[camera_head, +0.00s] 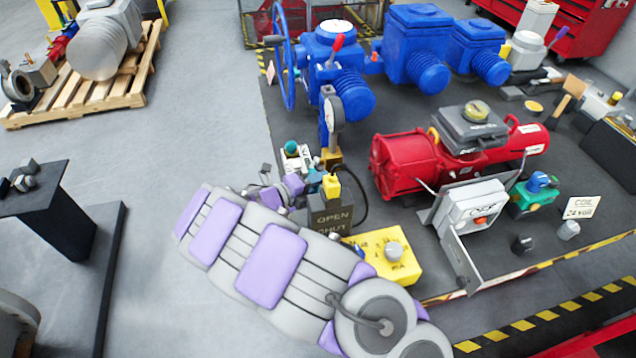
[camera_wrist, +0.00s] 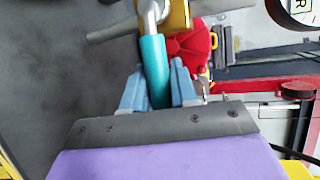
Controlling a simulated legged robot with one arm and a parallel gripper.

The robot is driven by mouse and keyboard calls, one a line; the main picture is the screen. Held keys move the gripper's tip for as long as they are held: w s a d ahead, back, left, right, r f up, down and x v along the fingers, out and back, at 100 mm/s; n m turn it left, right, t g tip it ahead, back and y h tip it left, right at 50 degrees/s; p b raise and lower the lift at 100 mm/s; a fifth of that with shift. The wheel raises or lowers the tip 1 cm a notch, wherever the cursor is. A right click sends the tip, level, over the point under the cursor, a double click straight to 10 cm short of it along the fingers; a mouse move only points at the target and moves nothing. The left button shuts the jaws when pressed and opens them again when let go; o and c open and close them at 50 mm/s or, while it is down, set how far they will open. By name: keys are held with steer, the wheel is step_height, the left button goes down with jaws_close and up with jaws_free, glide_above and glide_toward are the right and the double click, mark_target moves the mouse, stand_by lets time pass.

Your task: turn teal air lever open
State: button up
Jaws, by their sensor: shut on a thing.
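The teal air lever (camera_wrist: 154,62) shows in the wrist view as a smooth teal handle on a metal stem, joined to a brass-yellow fitting (camera_wrist: 178,14). My gripper (camera_wrist: 157,78) has its two light-blue fingers on either side of the handle and is shut on it. The lower end of the handle sits down between the fingers near the dark palm plate. In the head view my gripper (camera_head: 292,186) is beside the grey OPEN/SHUT block (camera_head: 331,215), at the left edge of the bench. The lever is hard to make out there.
A yellow box (camera_head: 384,258) with a knob stands right of my arm. A red actuator (camera_head: 415,165) and a grey control box (camera_head: 474,208) are further right. Blue valve actuators (camera_head: 415,45) stand at the back.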

steer(key=shift+s+d+f, duration=0.1)
steer(key=shift+d+f, duration=0.15)
steer(key=shift+d, duration=0.15)
jaws_close()
steer(key=shift+g+p, duration=0.3)
steer(key=shift+p, duration=0.6)
